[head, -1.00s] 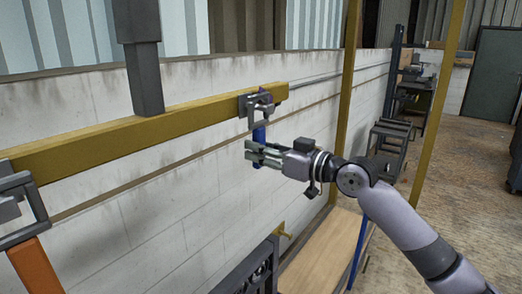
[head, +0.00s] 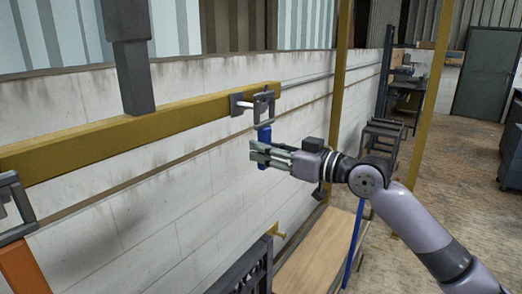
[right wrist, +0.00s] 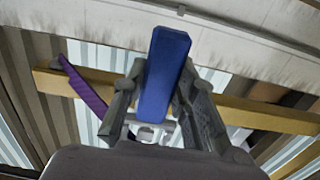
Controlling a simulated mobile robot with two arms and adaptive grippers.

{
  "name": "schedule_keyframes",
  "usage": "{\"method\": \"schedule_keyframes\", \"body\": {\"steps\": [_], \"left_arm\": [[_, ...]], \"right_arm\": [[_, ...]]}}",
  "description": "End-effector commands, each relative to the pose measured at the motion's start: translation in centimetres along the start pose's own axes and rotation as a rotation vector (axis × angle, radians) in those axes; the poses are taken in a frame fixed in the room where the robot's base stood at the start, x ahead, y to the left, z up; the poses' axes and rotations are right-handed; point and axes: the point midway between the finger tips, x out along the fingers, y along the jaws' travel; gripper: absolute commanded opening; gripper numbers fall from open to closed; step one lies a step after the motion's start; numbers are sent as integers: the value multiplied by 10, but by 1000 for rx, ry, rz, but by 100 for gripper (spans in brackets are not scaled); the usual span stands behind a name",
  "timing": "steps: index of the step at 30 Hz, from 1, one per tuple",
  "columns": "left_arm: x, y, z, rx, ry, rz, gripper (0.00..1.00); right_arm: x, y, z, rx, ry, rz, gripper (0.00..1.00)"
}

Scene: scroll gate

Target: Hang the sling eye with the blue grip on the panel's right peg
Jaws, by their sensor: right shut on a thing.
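My right gripper (head: 258,154) is shut on the blue grip (head: 264,136) below a grey sling eye (head: 263,105). The blue grip stands upright in the head view, and it also shows between both fingers in the right wrist view (right wrist: 165,75). The eye is at the right end of the yellow beam, out from a dark plate (head: 237,104) with a short pale peg (head: 246,105). I cannot tell whether the peg passes through the eye. Low down, a dark-framed panel (head: 245,270) has a yellow peg (head: 277,231) at its upper right corner. My left gripper is not in view.
The yellow beam (head: 150,127) hangs on a dark grey post (head: 130,60). Another grey eye (head: 18,205) with an orange grip (head: 25,268) is at the far left. A yellow upright (head: 337,95) and a wooden board (head: 315,255) are near my right arm.

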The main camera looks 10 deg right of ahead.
Motion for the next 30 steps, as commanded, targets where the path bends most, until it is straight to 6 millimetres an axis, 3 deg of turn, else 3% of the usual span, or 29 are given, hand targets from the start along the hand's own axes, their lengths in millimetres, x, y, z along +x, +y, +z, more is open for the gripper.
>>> {"method": "schedule_keyframes", "body": {"steps": [18, 30], "left_arm": [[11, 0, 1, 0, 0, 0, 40], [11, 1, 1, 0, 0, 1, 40]], "right_arm": [[-31, 0, 0, -2, 2, 0, 0], [-34, 0, -1, -1, 2, 0, 0]]}}
